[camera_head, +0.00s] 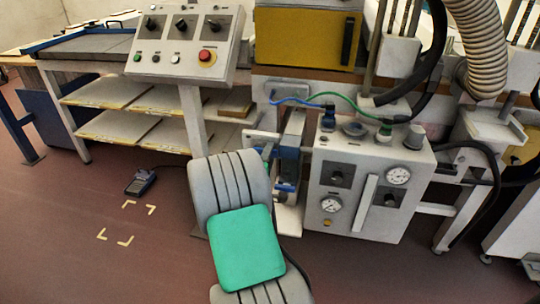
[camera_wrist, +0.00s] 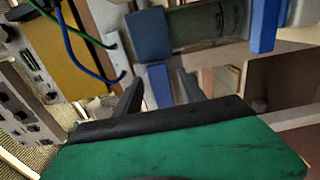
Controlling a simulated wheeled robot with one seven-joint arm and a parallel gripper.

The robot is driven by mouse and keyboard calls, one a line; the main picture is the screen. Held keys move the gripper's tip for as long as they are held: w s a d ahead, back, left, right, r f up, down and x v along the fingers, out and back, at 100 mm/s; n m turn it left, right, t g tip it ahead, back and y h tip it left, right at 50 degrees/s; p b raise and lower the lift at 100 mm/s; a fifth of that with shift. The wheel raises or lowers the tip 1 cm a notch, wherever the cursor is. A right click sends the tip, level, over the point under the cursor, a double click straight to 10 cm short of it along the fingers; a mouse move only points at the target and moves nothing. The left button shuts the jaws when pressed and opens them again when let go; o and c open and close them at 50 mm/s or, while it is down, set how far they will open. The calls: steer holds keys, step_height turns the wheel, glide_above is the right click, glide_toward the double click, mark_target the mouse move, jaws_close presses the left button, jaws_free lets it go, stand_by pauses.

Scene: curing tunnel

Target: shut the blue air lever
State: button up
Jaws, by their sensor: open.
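In the wrist view, a blue block-like part (camera_wrist: 160,84), likely the air lever, shows between the two dark fingers of my gripper (camera_wrist: 160,92). The fingers are apart, one on either side of it in the picture; I cannot tell whether they touch it. A larger blue cap (camera_wrist: 150,36) on a grey cylinder and an upright blue bar (camera_wrist: 264,46) lie beyond. In the head view, blue parts (camera_head: 286,186) show just right of my arm, left of the grey valve panel. My arm hides my fingertips there, and the lever's position is unclear.
The grey panel (camera_head: 345,215) with gauges and knobs stands close on the right. Blue and green hoses (camera_head: 300,100) run above. A control box (camera_head: 185,45) with a red button stands at upper left. The floor at left is mostly clear, with a small dark device (camera_head: 141,182).

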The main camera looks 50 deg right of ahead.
steer(key=shift+x, duration=0.95)
steer(key=shift+a, duration=0.1)
jaws_close()
stand_by(0.5)
